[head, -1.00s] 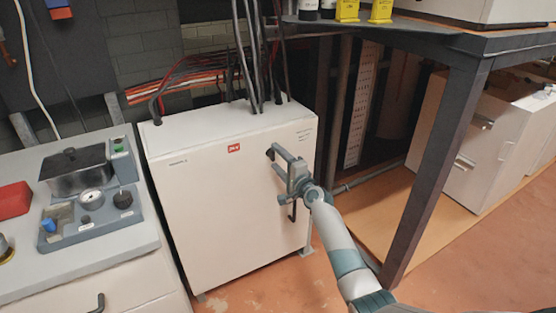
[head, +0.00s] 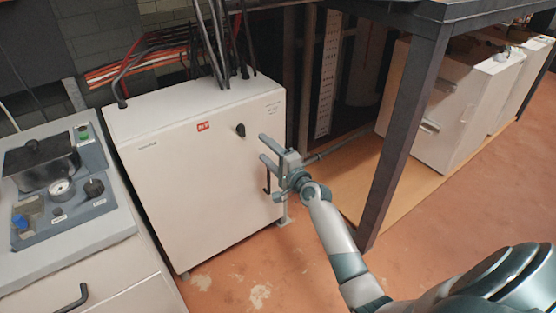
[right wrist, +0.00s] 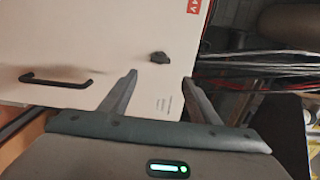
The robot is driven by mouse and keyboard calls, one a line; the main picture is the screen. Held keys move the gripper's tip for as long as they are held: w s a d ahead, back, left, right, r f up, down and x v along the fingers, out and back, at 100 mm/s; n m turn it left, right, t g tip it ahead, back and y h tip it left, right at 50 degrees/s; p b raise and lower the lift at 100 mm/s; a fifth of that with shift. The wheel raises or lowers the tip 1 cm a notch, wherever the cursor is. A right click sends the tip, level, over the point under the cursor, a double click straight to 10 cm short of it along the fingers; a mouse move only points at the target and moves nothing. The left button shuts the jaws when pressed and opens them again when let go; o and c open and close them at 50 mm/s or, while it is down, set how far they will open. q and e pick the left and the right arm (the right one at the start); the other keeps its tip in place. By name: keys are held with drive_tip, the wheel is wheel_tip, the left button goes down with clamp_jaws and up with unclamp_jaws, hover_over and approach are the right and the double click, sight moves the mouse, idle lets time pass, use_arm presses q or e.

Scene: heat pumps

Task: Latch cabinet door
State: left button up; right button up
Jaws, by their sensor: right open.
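The cream cabinet (head: 200,170) stands against the wall in the head view, and its front door looks flush with the body. A small black latch knob (head: 240,130) sits near the door's upper right; it also shows in the right wrist view (right wrist: 159,58). A black bar handle (head: 267,180) is lower on the door and also shows in the right wrist view (right wrist: 55,79). My right gripper (head: 263,148) is open and empty, in front of the door and apart from the knob. In the right wrist view the knob appears between and beyond its fingertips (right wrist: 160,77). My left gripper is out of view.
A control bench (head: 65,225) with a gauge and knobs stands left of the cabinet. Black cables (head: 222,45) enter the cabinet top. A dark table leg (head: 402,140) stands to the right, near my right arm. Red floor is open in front of the cabinet.

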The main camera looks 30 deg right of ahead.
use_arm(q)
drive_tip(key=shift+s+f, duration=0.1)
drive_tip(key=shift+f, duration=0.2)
use_arm(e)
drive_tip(key=s, duration=0.6)
drive_tip(key=shift+s+d, duration=0.2)
drive_tip(key=shift+d, duration=0.05)
